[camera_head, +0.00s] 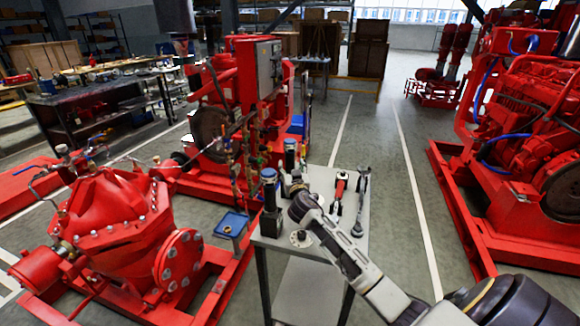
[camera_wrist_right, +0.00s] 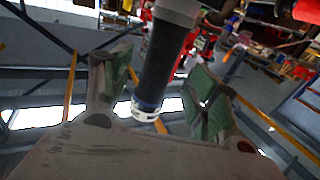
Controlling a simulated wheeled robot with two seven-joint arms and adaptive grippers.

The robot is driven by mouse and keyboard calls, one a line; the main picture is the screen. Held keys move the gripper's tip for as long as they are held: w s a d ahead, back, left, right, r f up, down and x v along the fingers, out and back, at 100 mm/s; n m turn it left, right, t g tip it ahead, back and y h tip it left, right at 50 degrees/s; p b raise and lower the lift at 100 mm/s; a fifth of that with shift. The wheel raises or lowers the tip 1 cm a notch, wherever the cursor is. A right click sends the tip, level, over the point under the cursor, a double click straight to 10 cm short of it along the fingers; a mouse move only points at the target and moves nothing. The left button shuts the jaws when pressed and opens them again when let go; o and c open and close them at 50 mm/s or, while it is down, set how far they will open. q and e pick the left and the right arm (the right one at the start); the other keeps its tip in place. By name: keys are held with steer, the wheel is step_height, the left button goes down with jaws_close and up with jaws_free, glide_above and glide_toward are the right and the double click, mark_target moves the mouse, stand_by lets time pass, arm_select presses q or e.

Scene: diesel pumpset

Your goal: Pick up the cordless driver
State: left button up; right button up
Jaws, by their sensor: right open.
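My right gripper (camera_head: 293,180) reaches from the lower right over a small grey table (camera_head: 322,180). In the right wrist view its two green-padded fingers (camera_wrist_right: 160,95) are open. A dark upright cylinder with a blue ring and white end (camera_wrist_right: 160,75) stands between them in the picture; I cannot tell whether they touch it. It seems to be the dark tool (camera_head: 290,155) just beyond the gripper in the head view, probably the cordless driver. A similar blue-topped dark tool (camera_head: 270,200) stands upright left of the gripper. My left gripper is not in view.
A red-handled tool (camera_head: 338,192) and a long metal tool (camera_head: 359,205) lie right of the gripper. A red pump (camera_head: 110,220) stands left, a red engine (camera_head: 530,120) right. Floor right of the table is clear.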

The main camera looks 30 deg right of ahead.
mark_target(291, 163)
steer(key=shift+x, duration=2.55)
jaws_close()
steer(key=shift+r, duration=0.15)
